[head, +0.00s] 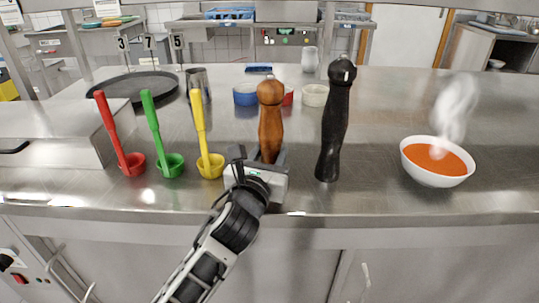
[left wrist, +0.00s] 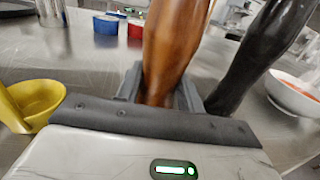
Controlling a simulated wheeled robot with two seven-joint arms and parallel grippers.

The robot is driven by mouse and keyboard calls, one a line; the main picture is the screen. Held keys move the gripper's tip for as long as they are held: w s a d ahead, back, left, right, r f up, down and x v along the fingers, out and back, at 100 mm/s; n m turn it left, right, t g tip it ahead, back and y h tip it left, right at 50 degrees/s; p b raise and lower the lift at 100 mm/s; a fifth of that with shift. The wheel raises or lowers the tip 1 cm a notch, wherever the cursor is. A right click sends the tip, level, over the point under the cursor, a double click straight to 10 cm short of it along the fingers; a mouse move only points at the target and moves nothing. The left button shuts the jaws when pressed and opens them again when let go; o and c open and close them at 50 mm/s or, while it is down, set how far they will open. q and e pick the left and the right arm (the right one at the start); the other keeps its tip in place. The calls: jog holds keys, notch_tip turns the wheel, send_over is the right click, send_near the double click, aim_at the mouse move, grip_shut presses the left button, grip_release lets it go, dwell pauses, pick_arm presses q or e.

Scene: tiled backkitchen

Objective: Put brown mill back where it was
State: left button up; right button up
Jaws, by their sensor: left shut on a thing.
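The brown mill (head: 270,115) stands upright on the steel counter (head: 390,200), between the yellow ladle and the black mill. My left gripper (head: 262,160) is shut around its lower part. In the left wrist view the brown mill (left wrist: 172,45) rises between the two dark fingers (left wrist: 160,88). Its base is hidden behind the gripper, so I cannot tell whether it touches the counter. My right gripper is in neither view.
A black mill (head: 336,120) stands close on the right. A white bowl of steaming orange soup (head: 437,178) is farther right. Yellow (head: 211,165), green (head: 171,166) and red (head: 132,164) ladles stand left. Small bowls (head: 245,95) and a dark pan (head: 132,88) lie behind.

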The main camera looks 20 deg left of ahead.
pick_arm(q)
jog(key=shift+f, duration=0.1)
jog(key=o, duration=1.3)
jog(key=s, duration=1.2)
jog(key=shift+d, duration=0.1)
